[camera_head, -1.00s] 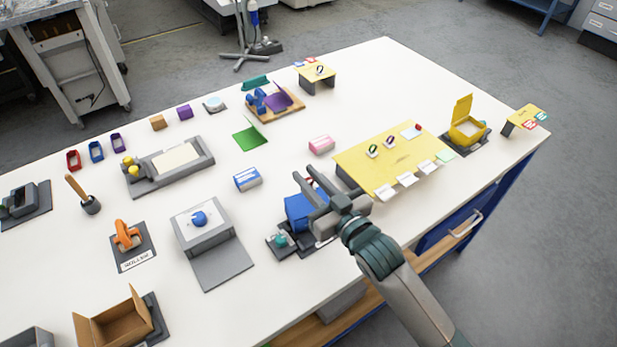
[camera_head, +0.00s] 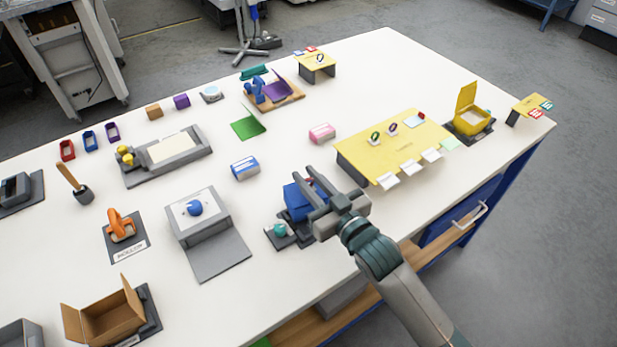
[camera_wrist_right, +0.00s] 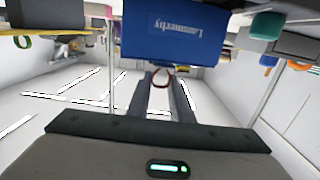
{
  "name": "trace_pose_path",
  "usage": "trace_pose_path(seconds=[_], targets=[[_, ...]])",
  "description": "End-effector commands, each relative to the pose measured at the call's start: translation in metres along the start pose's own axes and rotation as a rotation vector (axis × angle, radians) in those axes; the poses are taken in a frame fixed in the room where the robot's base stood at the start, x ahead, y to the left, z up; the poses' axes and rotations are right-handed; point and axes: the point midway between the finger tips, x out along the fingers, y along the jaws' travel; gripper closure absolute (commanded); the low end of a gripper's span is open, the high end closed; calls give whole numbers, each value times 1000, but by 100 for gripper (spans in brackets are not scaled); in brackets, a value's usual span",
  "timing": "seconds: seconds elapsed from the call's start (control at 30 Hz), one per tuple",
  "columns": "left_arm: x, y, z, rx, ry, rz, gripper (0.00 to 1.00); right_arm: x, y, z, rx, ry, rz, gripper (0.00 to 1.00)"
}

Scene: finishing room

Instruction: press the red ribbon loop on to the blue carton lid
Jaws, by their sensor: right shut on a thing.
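The blue carton (camera_head: 296,203) stands on a dark fixture near the table's front edge. In the right wrist view, the gripper (camera_wrist_right: 164,78) is shut on the red ribbon loop (camera_wrist_right: 161,80), which shows small between the fingertips just by the carton's edge. I cannot tell whether the loop touches the lid. My left gripper is not in view.
A yellow stand (camera_head: 385,160) with loops and white tags is right of the carton. A blue-and-white box (camera_head: 245,168) and a grey sloped stand (camera_head: 200,225) are to its left. A teal knob (camera_head: 281,230) sits on the fixture. White table is bare between them.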

Motion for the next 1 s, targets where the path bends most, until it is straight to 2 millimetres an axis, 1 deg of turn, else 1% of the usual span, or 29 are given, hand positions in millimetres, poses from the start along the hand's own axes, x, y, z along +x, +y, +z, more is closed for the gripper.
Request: trace_pose_path(seconds=[0.47,1.0], targets=[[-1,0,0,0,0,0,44,0,0,0,0,0,0,100],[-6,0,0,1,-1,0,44,0,0,0,1,0,0,97]])
